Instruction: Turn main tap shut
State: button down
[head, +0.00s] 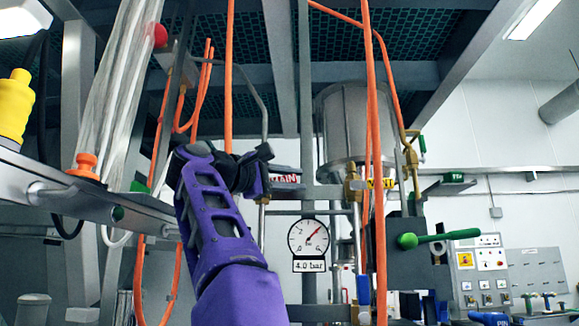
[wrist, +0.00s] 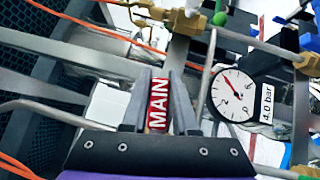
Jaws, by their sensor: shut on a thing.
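The main tap shows as a red piece marked MAIN (head: 286,179), just right of my gripper (head: 264,172) in the head view. In the wrist view the red MAIN piece (wrist: 158,105) stands between the two grey fingers of my gripper (wrist: 160,100). The fingers are shut on it from both sides. The hand hides most of the tap's body and pipe joint, so its exact turn angle cannot be told. A round pressure gauge (head: 308,239) below and right is labelled 4.0 bar; it also shows in the wrist view (wrist: 233,94).
Orange hoses (head: 375,150) hang close to the right of the tap. A green-handled lever (head: 435,237) is farther right. A steel rail (head: 90,195) runs at left.

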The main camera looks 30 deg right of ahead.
jog(key=shift+d+f+m+g+y+p, duration=0.1)
jog(key=shift+f+m+g+y+p, duration=0.2)
jog(key=shift+f+m+y+p, duration=0.4)
jog(key=shift+f+m, duration=0.1)
jog(key=shift+m, duration=0.2)
jog(key=c, duration=0.7)
grip_release()
jog(key=a, duration=0.2)
jog(key=s+a, duration=0.1)
jog(key=a, duration=0.4)
jog(key=shift+s+a, duration=0.2)
jog(key=shift+s, duration=0.05)
